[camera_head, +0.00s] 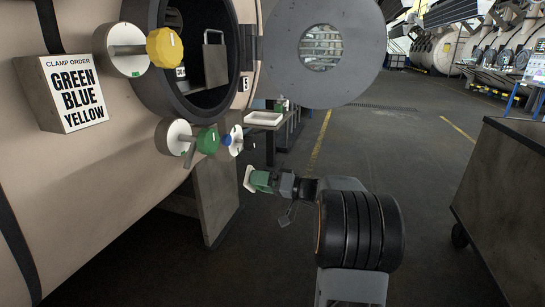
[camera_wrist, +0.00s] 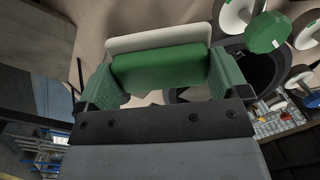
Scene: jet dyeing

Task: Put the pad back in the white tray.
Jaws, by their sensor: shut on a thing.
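The pad (camera_wrist: 160,43) has a white face and a green grip block, and fills the upper middle of the wrist view. My gripper (camera_wrist: 163,75) is shut on its green block, with one green finger at each side. In the head view, my gripper (camera_head: 268,182) holds the pad (camera_head: 248,179) in the air, its white face turned left toward the vessel. The white tray (camera_head: 264,118) lies on a bench beyond my gripper, higher in the picture. The tray's inside looks empty from here.
The beige vessel (camera_head: 130,150) with its open round door (camera_head: 327,50) stands at left. Yellow (camera_head: 165,48), green (camera_head: 208,140) and blue knobs stick out from it. A sign (camera_head: 78,92) reads "GREEN BLUE YELLOW". A dark cart (camera_head: 505,190) is at right; open floor lies between.

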